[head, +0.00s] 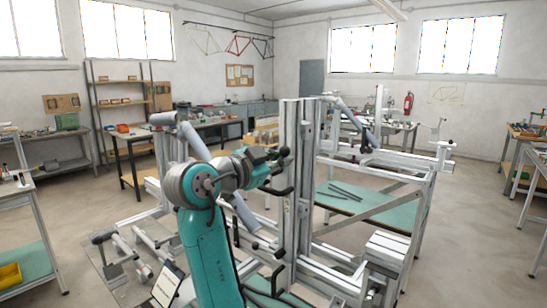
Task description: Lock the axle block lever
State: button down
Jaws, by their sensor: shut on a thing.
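My teal and grey arm reaches up in the head view, and my gripper (277,171) is beside the left face of the jig's tall aluminium upright (299,150). The dark fingers are shut on what looks like a black lever (281,190) at the upright. The grip itself is small and partly hidden by my wrist, and I cannot tell how far the lever is turned. More black handles (277,281) sit lower on the upright. I cannot tell for certain which fitting is the axle block.
The jig's horizontal rail (385,160) runs right from the upright, with a grey tube (353,122) above it. A green shelf (350,200) holds dark bars. A metal plate with clamps (115,270) lies left of my arm. Open floor lies to the right.

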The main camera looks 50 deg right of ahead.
jog(key=m, duration=0.1)
jog(key=s+f+m, duration=0.1)
jog(key=m, duration=0.1)
jog(key=s+m, duration=0.1)
jog(key=m, duration=0.1)
jog(key=shift+f, duration=0.4)
jog(key=m, duration=0.1)
jog(key=f+m, duration=0.1)
jog(key=m, duration=0.1)
jog(key=shift+s+f+m, duration=0.2)
jog(key=shift+f+m, duration=0.05)
jog(key=shift+m, duration=0.05)
jog(key=shift+s+f+m, duration=0.1)
jog(key=shift+f+m, duration=0.45)
jog(key=shift+m, duration=0.55)
jog(key=shift+f, duration=0.1)
jog(key=c, duration=1.3)
grip_release()
jog(key=shift+o, duration=0.4)
jog(key=shift+t, duration=0.3)
